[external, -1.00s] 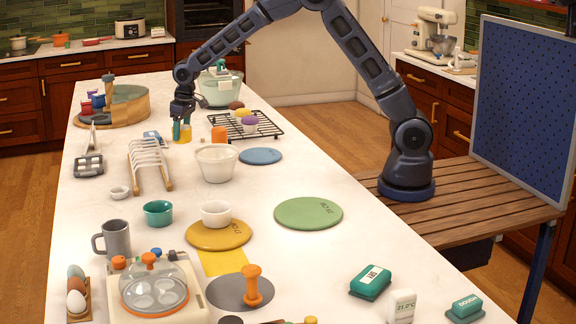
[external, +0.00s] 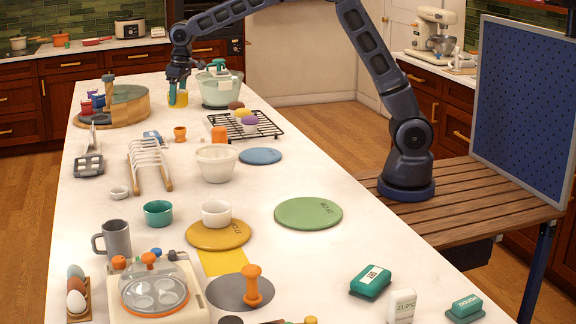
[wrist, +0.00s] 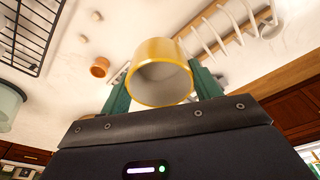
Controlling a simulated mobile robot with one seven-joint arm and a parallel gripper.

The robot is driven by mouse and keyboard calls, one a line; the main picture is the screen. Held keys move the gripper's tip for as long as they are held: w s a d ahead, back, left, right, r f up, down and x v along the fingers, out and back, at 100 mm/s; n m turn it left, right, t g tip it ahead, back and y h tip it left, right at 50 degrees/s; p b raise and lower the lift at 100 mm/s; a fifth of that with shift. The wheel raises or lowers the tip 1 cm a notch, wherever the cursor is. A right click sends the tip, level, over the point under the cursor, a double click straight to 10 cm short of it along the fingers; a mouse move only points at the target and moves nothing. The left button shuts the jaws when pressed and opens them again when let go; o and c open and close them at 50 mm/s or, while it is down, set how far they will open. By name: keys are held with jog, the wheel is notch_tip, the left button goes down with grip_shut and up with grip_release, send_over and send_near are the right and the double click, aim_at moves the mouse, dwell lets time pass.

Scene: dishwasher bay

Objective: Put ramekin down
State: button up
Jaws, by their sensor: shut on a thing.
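My gripper (external: 178,92) is shut on a yellow ramekin (external: 178,100), toward the far part of the white counter. In the wrist view the yellow ramekin (wrist: 160,75) is tilted in the picture between the two green fingers (wrist: 160,93), with its grey inside showing. The ramekin appears raised above the counter. A teal ramekin (external: 158,213) stands on the counter, and a white ramekin (external: 216,215) stands on a yellow disc (external: 205,240). A blue disc (external: 260,156) and a green disc (external: 308,213) lie bare.
A mint mixing bowl (external: 221,92) stands right of my gripper, and a round wooden organizer (external: 125,115) stands left. A small orange cup (external: 180,133), a black wire rack (external: 262,133) and a white rack (external: 150,160) are nearer. The counter around the green disc is clear.

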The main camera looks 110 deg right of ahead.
jog(key=w+a+n, duration=0.3)
jog(key=w+a, duration=0.1)
jog(key=a, duration=1)
jog(key=r+n+y, duration=0.1)
jog(key=n+y, duration=0.1)
jog(key=n, duration=1)
send_over(218, 241)
jog(key=f, duration=1.9)
jog(key=shift+s+d+f, duration=0.15)
jog(key=shift+s+f, duration=0.05)
jog(key=shift+f, duration=0.05)
jog(key=shift+f, duration=0.1)
jog(key=o, duration=1)
jog(key=shift+o, duration=0.4)
